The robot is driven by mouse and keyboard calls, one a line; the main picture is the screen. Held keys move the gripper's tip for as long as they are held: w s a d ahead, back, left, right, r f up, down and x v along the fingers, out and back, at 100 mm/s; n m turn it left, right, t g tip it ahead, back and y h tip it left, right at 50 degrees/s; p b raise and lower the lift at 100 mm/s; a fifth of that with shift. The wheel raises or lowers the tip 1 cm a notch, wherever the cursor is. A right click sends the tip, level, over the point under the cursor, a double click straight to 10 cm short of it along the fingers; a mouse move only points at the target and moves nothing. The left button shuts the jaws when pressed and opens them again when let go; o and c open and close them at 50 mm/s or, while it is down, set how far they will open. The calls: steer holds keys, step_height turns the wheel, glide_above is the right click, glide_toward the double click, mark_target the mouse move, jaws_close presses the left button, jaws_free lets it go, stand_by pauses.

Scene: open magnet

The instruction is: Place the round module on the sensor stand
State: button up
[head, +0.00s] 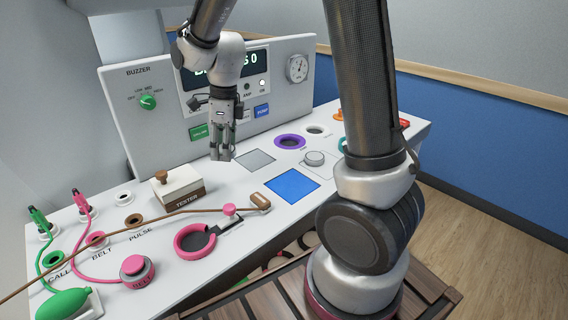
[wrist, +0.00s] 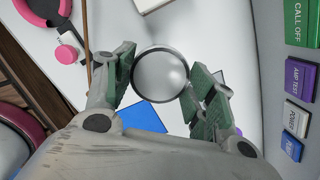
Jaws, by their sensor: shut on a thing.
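The round module (wrist: 160,75) is a silver-grey disc with a dark rim in the wrist view. My gripper (wrist: 158,88) is shut on it, with green-padded fingers on either side. In the head view my gripper (head: 222,155) points down above the back half of the console; the module is hard to make out there. No label marks a sensor stand. A low round grey piece (head: 314,158) stands on the console to the right of my gripper; I cannot tell whether it is the stand. A pink horseshoe-shaped holder (head: 180,249) lies near the front edge.
A blue square (head: 279,197) and a grey square (head: 243,163) are flat on the console. The upright panel (head: 130,120) rises behind.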

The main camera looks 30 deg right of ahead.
mark_target(228, 185)
steer(key=shift+s+f, duration=0.15)
steer(key=shift+f, duration=0.1)
steer(key=shift+m, duration=0.3)
step_height(228, 185, down, 10)
steer(key=shift+r, duration=0.2)
steer(key=shift+f, duration=0.1)
steer(key=o, duration=1)
steer(key=shift+o, duration=0.2)
